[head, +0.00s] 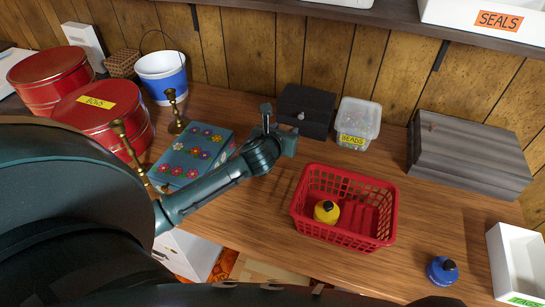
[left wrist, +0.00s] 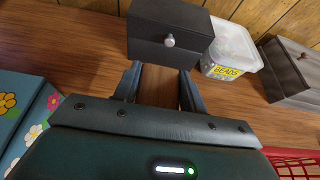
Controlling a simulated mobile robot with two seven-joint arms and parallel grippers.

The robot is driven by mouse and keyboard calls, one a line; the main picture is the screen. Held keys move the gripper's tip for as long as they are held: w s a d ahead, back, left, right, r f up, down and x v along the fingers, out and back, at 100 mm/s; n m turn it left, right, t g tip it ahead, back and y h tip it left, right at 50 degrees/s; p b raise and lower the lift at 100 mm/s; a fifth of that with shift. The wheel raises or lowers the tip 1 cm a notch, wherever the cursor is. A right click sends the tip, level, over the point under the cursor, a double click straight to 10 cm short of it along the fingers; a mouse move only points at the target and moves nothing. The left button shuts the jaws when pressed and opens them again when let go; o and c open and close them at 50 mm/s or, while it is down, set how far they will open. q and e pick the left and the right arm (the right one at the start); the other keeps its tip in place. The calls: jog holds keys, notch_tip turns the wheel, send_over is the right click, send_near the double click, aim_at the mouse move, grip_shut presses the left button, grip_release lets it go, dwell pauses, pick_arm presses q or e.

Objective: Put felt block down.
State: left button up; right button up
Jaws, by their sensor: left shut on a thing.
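My left gripper (head: 277,130) is over the table in front of the small dark drawer box. In the left wrist view its two fingers (left wrist: 158,88) stand apart with a brown, flat-faced piece between them, which I take to be the felt block (left wrist: 158,86). Its colour is close to the table's, so its edges are hard to make out. The block cannot be made out in the head view, and whether it touches the table is unclear. My right gripper is not in view.
The dark drawer box (head: 306,111) and beads tub (head: 357,122) stand just behind. A red basket (head: 344,236) holding a yellow bottle (head: 326,211) is at right. A flowered blue box (head: 193,153) is at left. Bare table (head: 430,215) lies right of the basket.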

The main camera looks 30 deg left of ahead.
aim_at(282, 164)
pick_arm(q)
jog(key=shift+f+b, duration=1.25)
jog(key=shift+f, duration=3.85)
jog(key=o, duration=1)
